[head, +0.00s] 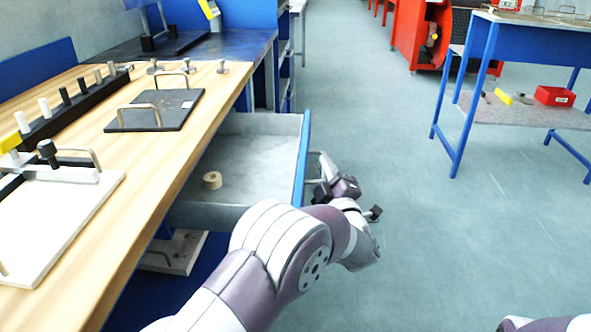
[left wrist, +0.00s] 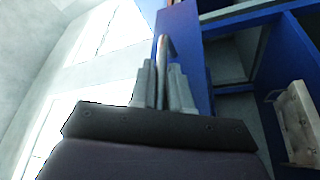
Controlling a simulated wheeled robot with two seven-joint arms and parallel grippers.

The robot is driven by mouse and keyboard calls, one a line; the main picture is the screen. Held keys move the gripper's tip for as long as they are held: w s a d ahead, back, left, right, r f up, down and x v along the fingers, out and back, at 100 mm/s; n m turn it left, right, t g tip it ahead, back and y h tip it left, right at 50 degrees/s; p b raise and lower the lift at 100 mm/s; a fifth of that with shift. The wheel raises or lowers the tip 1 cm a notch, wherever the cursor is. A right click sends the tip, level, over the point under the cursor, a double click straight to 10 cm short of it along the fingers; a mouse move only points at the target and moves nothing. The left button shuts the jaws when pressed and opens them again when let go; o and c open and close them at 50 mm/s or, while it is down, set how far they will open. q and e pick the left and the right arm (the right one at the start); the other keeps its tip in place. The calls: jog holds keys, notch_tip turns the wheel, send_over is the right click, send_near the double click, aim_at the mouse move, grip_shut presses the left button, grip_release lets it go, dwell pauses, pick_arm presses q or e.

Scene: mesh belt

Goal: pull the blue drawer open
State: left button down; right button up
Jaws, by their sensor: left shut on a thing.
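The blue drawer (head: 303,155) stands pulled out from under the wooden workbench, its grey inside showing in the head view. Its blue front also shows in the left wrist view (left wrist: 187,50). My left gripper (head: 322,188) is at the outer side of the drawer front, on the metal bar handle (head: 328,164). In the left wrist view the fingers of my left gripper (left wrist: 163,90) are shut on the handle (left wrist: 166,48), which runs between them. The fingers partly hide the handle. My right gripper is out of view.
A tan ring (head: 212,180) lies in the drawer. The wooden bench top (head: 150,165) carries plates with handles and a black rack of pegs. A blue-legged table (head: 520,110) with a red bin (head: 555,96) stands at the right. The floor (head: 400,200) between is clear.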

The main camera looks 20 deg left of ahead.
pick_arm(q)
jog(key=shift+w+d, duration=0.2)
jog(key=shift+d, duration=0.75)
jog(key=shift+w+d, duration=0.2)
jog(key=shift+d, duration=0.7)
jog(key=c, duration=1.2)
grip_release()
jog(key=shift+o, duration=0.2)
jog(key=p+v, duration=0.2)
jog(key=v, duration=1)
jog(key=shift+s+d+p, duration=0.2)
jog(key=shift+p, duration=0.2)
jog(key=shift+f, duration=0.2)
